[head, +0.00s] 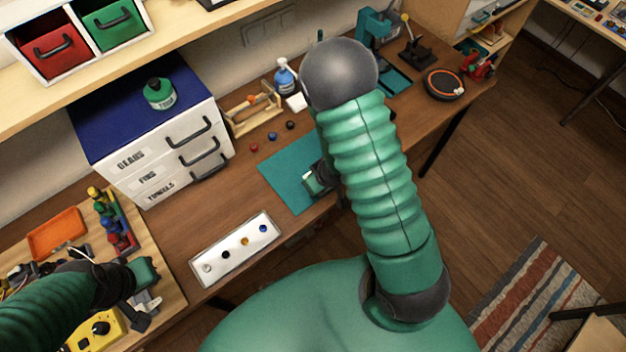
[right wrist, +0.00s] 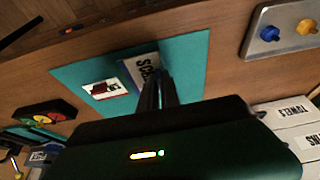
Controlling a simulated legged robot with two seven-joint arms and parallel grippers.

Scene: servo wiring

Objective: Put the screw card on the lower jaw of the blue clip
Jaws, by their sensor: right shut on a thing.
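My right gripper (right wrist: 157,93) is shut, low over the teal mat, on a white card lettered "SC...", the screw card (right wrist: 143,66). A blue strip shows along the card's edge, and the fingers hide part of it. In the head view my right gripper (head: 313,182) is at the mat's front part, mostly hidden by my own arm. A small white card with a red picture (right wrist: 100,86) lies on the mat beside the fingers. I cannot make out the blue clip for certain. My left gripper (head: 148,300) is over the wooden board at the left; its opening is unclear.
The teal mat (head: 287,167) lies mid-table. A pale tray (head: 207,282) with coloured pegs is in front left. A white drawer unit (head: 160,165) stands behind left. Small coloured balls (head: 272,136) lie behind the mat. A round black-and-orange pad (head: 444,84) is at the right.

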